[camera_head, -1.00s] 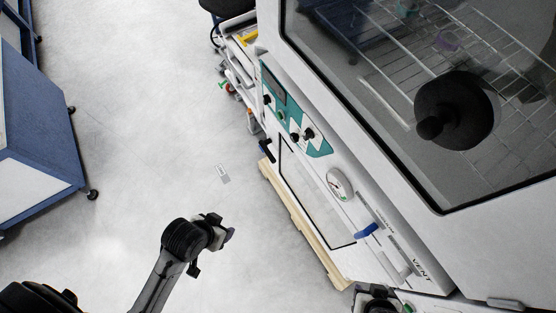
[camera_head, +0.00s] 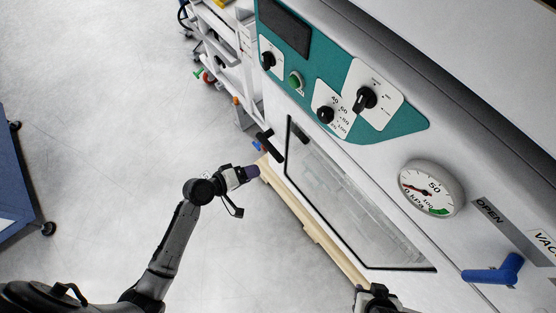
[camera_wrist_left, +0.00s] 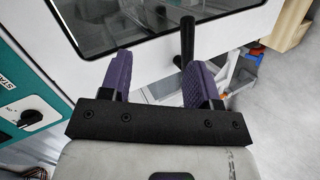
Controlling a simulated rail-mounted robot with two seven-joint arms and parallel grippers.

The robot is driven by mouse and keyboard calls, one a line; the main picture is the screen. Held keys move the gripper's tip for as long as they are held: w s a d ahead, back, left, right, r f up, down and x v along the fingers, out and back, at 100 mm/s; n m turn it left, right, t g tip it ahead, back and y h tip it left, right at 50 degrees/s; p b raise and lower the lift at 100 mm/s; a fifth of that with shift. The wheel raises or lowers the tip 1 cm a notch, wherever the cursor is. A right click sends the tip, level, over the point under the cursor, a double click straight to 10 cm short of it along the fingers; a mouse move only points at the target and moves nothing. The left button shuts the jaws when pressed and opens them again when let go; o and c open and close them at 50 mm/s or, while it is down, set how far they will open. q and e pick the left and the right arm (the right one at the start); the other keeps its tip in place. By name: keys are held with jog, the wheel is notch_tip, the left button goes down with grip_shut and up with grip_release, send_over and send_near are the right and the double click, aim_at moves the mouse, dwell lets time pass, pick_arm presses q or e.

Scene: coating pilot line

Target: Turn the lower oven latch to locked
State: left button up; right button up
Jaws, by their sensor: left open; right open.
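The lower oven latch (camera_head: 269,145) is a black lever at the upper left of the glass door of the lower oven (camera_head: 350,215). My right gripper (camera_head: 376,294) is open, low at the bottom edge and partly cut off.
A wooden pallet edge (camera_head: 312,225) runs along the oven's base. A white cart (camera_head: 222,55) stands behind.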

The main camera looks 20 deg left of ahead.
pick_arm(q)
jog(key=w+a+f+n+t+b, duration=0.3)
jog(key=w+f+n+b, duration=0.25)
jog(key=f+b, duration=0.35)
jog(key=b+x, duration=0.2)
jog(key=x, duration=1.1)
jog(key=shift+w+a+f+m+b, duration=0.25)
jog(key=shift+f+m+b, duration=0.1)
jog(key=shift+f+m, duration=0.1)
pick_arm(e)
notch_tip(320, 180, down, 14)
jog(key=shift+a, duration=0.25)
jog(key=shift+w, duration=0.1)
pick_arm(q)
grip_shut()
pick_arm(e)
jog(key=shift+a, duration=0.1)
